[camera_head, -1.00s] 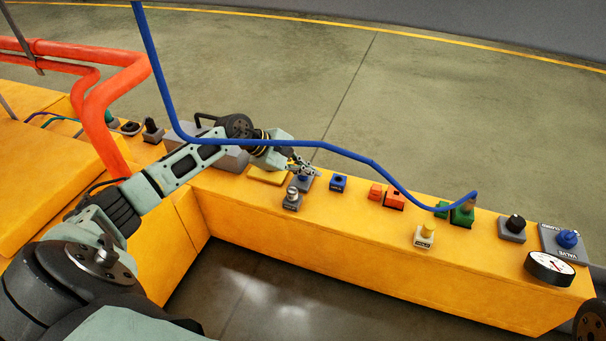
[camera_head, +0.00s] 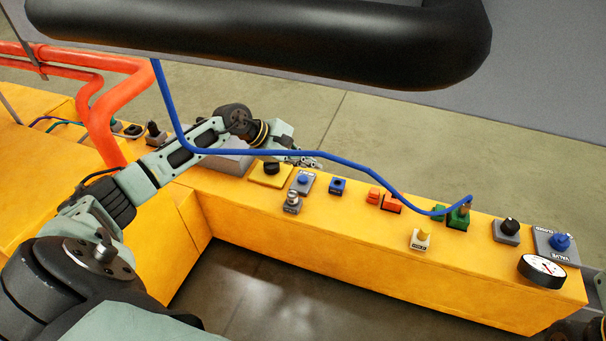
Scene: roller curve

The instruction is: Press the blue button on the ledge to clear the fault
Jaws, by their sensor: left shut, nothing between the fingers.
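The yellow ledge (camera_head: 400,256) runs across the middle. A round blue button (camera_head: 303,179) sits on a grey plate at its left part. A square blue item (camera_head: 338,186) with a dark top is just right of it. A blue knob (camera_head: 561,242) is on the valve plate at the far right. My left gripper (camera_head: 312,162) is shut and empty, just beyond the round blue button in the picture and apart from it. The blue cable partly covers its fingers.
A blue cable (camera_head: 330,157) crosses in front of my left arm and ends near a green item (camera_head: 459,216). A thick black bar (camera_head: 260,45) crosses the top. Orange pipes (camera_head: 97,115) stand at left. A black knob (camera_head: 271,168) is beside the button, a gauge (camera_head: 541,271) far right.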

